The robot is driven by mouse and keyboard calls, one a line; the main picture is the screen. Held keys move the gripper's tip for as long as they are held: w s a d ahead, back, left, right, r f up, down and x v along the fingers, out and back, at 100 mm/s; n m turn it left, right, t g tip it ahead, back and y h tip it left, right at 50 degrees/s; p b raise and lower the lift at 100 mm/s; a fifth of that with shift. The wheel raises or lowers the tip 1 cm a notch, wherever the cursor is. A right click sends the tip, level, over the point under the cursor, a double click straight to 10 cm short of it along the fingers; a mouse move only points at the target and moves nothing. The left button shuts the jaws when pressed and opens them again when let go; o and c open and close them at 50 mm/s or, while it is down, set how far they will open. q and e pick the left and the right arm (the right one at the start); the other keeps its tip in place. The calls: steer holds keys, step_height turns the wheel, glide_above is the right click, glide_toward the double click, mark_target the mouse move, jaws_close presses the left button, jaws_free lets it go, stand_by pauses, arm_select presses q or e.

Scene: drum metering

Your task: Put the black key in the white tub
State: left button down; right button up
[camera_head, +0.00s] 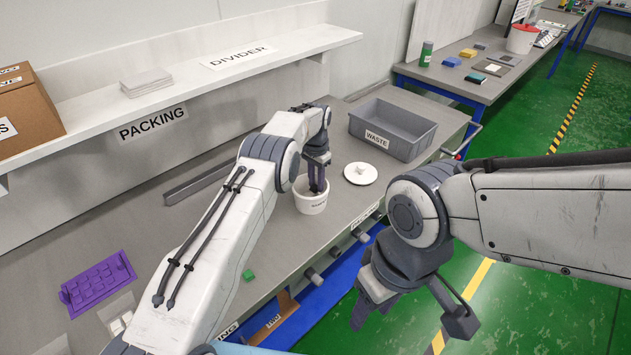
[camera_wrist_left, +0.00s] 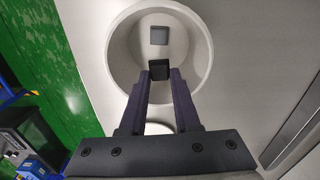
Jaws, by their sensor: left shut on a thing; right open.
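The white tub (camera_head: 311,205) stands open on the grey bench in the head view. In the left wrist view the tub's rim (camera_wrist_left: 112,50) surrounds the fingertips. My left gripper (camera_head: 318,189) points down into the tub's mouth. It is shut on the black key (camera_wrist_left: 160,69), a small dark block between its fingertips (camera_wrist_left: 161,80). The key is hidden in the head view. A dark grey square (camera_wrist_left: 159,36) shows inside the tub beyond the key. My right gripper (camera_head: 408,312) is open and empty, in front of the bench over the floor.
A white round lid (camera_head: 360,173) lies right of the tub. The grey waste bin (camera_head: 393,130) stands behind it. A purple tray (camera_head: 97,283) and a small green block (camera_head: 248,275) lie on the bench at the left. A long grey bar (camera_head: 203,180) lies behind my left arm.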

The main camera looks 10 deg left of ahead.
mark_target(316, 185)
arm_select(q)
steer(key=shift+f+b, duration=1.6)
steer(key=shift+f, duration=0.45)
stand_by(0.7)
